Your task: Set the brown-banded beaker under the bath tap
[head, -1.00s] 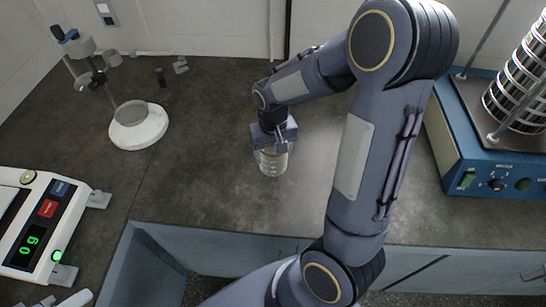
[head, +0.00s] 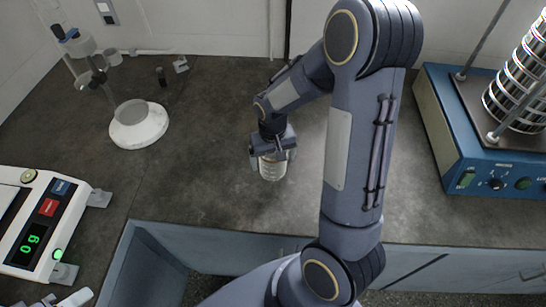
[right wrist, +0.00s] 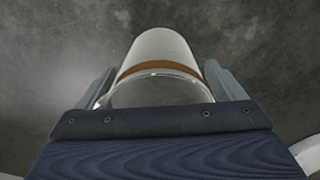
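The brown-banded beaker (head: 271,170) is a small clear vessel over the middle of the dark bench. My right gripper (head: 272,150) comes down on it from above. In the right wrist view the beaker (right wrist: 158,50) lies between the two fingers (right wrist: 158,85), its brown band close to the open rim. The fingers appear shut on its sides. Whether its base touches the bench is unclear. At the back left a stand with a tap-like fitting (head: 95,78) rises by a white round base (head: 138,128) with a grey top. I cannot tell for certain which part is the bath tap.
A scale (head: 45,225) reading 0 g stands at the left front. A blue sieve shaker (head: 490,165) with a sieve stack (head: 520,85) stands at the right. Small items (head: 161,77) lie by the back wall. Bench between beaker and white base is clear.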

